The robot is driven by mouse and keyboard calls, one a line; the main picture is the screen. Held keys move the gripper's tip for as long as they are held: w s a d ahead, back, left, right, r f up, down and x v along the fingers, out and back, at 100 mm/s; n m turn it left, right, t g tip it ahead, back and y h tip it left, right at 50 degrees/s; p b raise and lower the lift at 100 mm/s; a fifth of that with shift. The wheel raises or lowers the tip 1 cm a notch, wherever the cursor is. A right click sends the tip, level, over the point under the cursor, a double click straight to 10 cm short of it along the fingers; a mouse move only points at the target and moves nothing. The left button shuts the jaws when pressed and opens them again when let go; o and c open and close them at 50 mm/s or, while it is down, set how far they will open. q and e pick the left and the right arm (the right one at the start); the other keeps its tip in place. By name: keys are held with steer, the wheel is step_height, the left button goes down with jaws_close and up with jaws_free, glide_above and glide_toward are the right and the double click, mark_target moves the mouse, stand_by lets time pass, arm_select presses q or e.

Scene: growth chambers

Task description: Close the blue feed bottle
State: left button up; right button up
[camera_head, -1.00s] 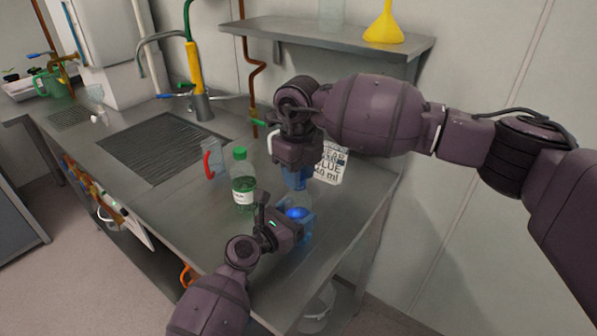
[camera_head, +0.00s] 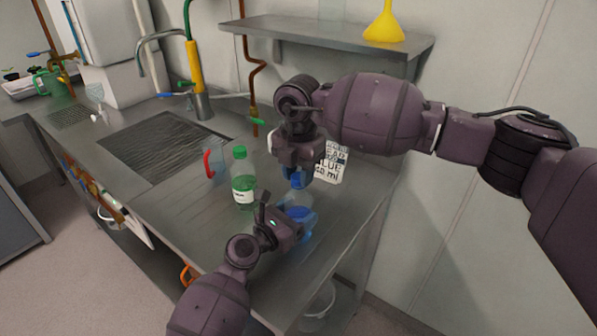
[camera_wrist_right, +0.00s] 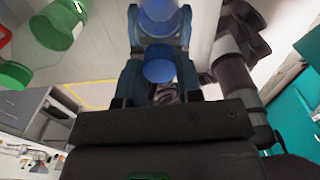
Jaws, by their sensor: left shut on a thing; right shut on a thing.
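The blue feed bottle (camera_head: 299,213) is clear with blue liquid and stands upright on the steel bench. My left gripper (camera_head: 304,220) is shut around its body from the side. My right gripper (camera_head: 296,182) points down right above the bottle and is shut on a blue cap (camera_wrist_right: 160,64). In the right wrist view the cap sits between the two fingers, and the blue bottle (camera_wrist_right: 160,18) shows just beyond it. The right fingers hide the bottle's mouth in the head view, so I cannot tell whether the cap touches it.
A green-capped bottle (camera_head: 243,178) with green liquid stands close to the left. A clear jug with a red handle (camera_head: 209,165) is behind it. A printed card (camera_head: 332,162) stands behind my right gripper. The sink (camera_head: 155,148) lies farther left; a shelf (camera_head: 325,33) with a yellow funnel (camera_head: 385,24) is above.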

steer(key=m, duration=1.1)
steer(key=shift+m, duration=0.3)
steer(key=m, duration=0.1)
steer(key=a+m, duration=0.1)
steer(key=m, duration=0.1)
steer(key=shift+s, duration=0.15)
steer(key=shift+d+m, duration=0.3)
steer(key=shift+m, duration=0.5)
steer(key=o, duration=0.9)
steer(key=shift+d, duration=0.15)
steer(key=shift+r, duration=0.1)
